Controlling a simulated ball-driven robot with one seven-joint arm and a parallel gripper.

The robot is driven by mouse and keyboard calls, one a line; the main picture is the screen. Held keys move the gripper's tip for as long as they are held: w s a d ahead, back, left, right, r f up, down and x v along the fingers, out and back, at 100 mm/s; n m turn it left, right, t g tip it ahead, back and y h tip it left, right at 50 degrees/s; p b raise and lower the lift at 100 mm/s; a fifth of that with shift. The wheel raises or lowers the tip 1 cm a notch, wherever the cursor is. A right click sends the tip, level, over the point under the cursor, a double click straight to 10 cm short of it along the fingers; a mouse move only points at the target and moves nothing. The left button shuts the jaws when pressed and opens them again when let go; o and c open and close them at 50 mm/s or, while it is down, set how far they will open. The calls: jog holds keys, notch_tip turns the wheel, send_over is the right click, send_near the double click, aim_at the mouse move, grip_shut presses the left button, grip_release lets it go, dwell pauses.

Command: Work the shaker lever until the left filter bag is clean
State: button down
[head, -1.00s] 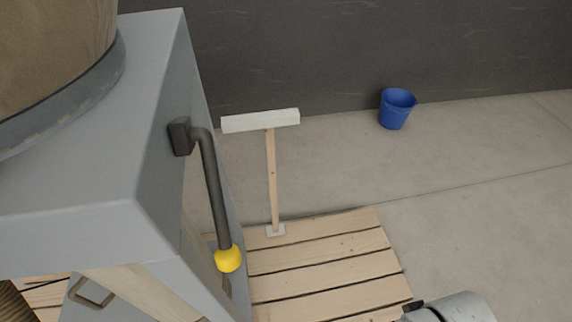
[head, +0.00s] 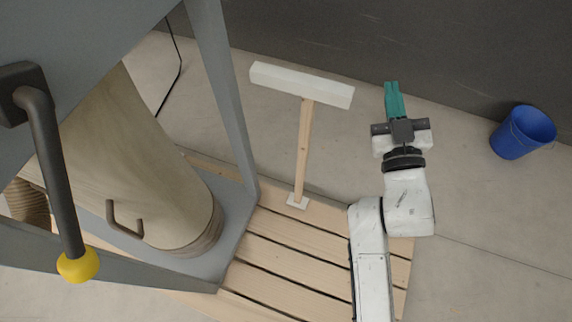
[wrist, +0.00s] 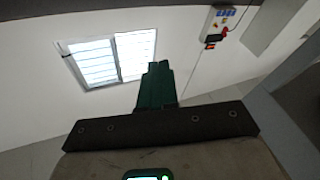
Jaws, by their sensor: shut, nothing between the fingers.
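The shaker lever (head: 52,170) is a dark grey bent bar on a black pivot block at the left of the head view. It hangs down and ends in a yellow knob (head: 78,265). My gripper (head: 392,97) is well to the right of it, raised, with its teal fingers closed together and empty. The closed fingers also show in the wrist view (wrist: 157,85). A tan cloth-like bag (head: 140,150) hangs inside the grey frame, below the lever's level. No upper filter bag shows now, and I cannot tell how clean any bag is.
The grey machine frame (head: 222,85) stands between the lever and my gripper. A blue bucket (head: 522,132) stands at right. The wrist view shows a window (wrist: 110,58) and a control box (wrist: 219,22).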

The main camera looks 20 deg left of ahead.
jog(key=s+a+r+n+g+y+b, duration=0.25)
jog(key=s+a+n+g+y, duration=0.25)
jog(key=a+n+g+y, duration=0.4)
jog(key=s+a+r+n+g+y+b, duration=0.1)
jog(key=s+a+r+n+g+y, duration=0.3)
jog(key=a+n+g+y, duration=0.55)
jog(key=s+a+f+n+g+h+b, duration=0.2)
jog(key=s+a+f+n+g+h, duration=0.15)
jog(key=s+n+g+h, duration=0.55)
jog(key=s+a+f+n+g+h+b, duration=0.15)
jog(key=s+f+n+g+h, duration=0.25)
jog(key=s+n+g, duration=0.5)
jog(key=s+a+r+n+g+p, duration=0.1)
jog(key=s+a+r+n+p, duration=0.1)
jog(key=s+a+r+p, duration=0.2)
jog(key=s+a, duration=0.3)
jog(key=s, duration=0.2)
jog(key=shift+r+g, duration=0.2)
jog(key=shift+g, duration=0.15)
